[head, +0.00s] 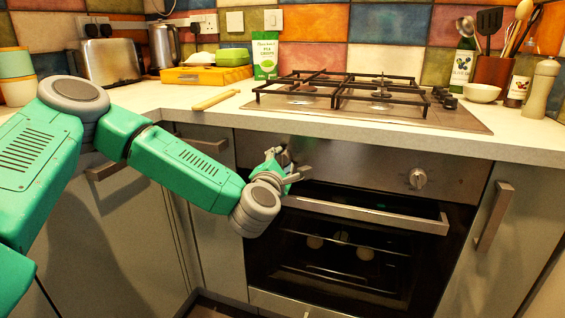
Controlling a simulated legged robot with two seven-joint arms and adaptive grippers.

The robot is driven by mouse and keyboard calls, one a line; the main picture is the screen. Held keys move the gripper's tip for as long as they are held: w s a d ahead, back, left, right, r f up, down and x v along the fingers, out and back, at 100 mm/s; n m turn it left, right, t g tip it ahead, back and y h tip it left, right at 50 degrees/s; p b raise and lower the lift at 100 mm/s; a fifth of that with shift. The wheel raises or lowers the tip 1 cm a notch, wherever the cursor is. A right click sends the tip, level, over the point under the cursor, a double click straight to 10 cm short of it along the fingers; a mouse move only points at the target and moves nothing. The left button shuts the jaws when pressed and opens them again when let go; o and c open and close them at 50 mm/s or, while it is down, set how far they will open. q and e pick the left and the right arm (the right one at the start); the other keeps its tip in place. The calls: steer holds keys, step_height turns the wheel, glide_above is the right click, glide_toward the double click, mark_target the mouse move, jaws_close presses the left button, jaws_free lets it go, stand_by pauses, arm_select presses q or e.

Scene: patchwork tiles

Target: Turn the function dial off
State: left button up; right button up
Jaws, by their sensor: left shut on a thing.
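The oven's control panel (350,170) runs below the worktop. My left gripper (287,165) is at the left part of this panel, shut on the function dial there. The fingers cover most of this dial, so its pointer and setting cannot be read. Another round silver dial (417,179) shows uncovered on the right part of the panel. My left arm, green with grey joints, reaches in from the left. My right gripper is not in view.
The oven door handle (365,214) sticks out just below the gripper. The gas hob (380,92) stands on the worktop above. A wooden rolling pin (215,100) lies near the worktop's front edge (440,143). Cupboard handles (494,215) protrude on both sides.

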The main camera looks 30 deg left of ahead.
arm_select(q)
steer(key=shift+s+f, duration=0.1)
steer(key=shift+f, duration=0.35)
steer(key=o, duration=1.1)
steer(key=shift+o, duration=0.2)
steer(key=shift+a+r, duration=0.1)
steer(key=shift+r, duration=0.1)
steer(key=v, duration=1.1)
steer(key=shift+s, duration=0.4)
